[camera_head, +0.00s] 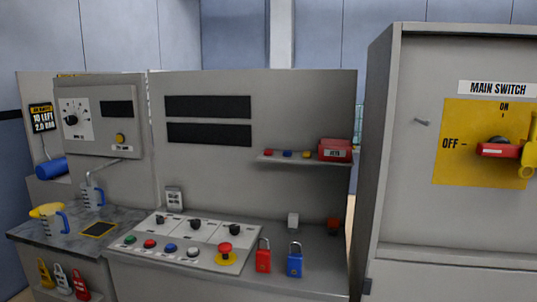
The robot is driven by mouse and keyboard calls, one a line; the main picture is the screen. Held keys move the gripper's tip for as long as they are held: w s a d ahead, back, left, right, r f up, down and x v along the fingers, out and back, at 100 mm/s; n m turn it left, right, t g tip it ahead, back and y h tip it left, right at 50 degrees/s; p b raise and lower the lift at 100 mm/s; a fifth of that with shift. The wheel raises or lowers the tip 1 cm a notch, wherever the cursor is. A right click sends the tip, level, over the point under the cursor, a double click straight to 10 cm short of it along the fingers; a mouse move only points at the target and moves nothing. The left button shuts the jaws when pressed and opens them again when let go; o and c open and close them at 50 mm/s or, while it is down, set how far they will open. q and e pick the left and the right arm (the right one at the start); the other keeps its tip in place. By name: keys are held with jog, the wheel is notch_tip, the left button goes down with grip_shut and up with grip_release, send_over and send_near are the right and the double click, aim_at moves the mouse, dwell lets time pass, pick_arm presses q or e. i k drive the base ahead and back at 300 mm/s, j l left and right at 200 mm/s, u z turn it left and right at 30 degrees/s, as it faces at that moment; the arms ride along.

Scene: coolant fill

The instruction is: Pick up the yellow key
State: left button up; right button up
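Three small coloured items, seemingly keys, lie in a row on the small wall shelf (275,159). The yellow one (306,155) is at the right of the row, just left of a red box (335,150). A blue one (287,153) is in the middle and a red one (269,153) at the left. They are too small to make out their shape. Neither of my grippers is in view.
A control panel (185,240) with buttons and knobs sits below the shelf. A red padlock (263,257) and a blue padlock (295,262) stand right of it. The main switch cabinet (405,100) stands at right, with something yellow (529,155) at its red handle (497,150).

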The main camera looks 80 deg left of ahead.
aim_at(307, 154)
jog(key=k+u, duration=0.15)
jog(key=u, duration=2.25)
jog(key=i, duration=0.05)
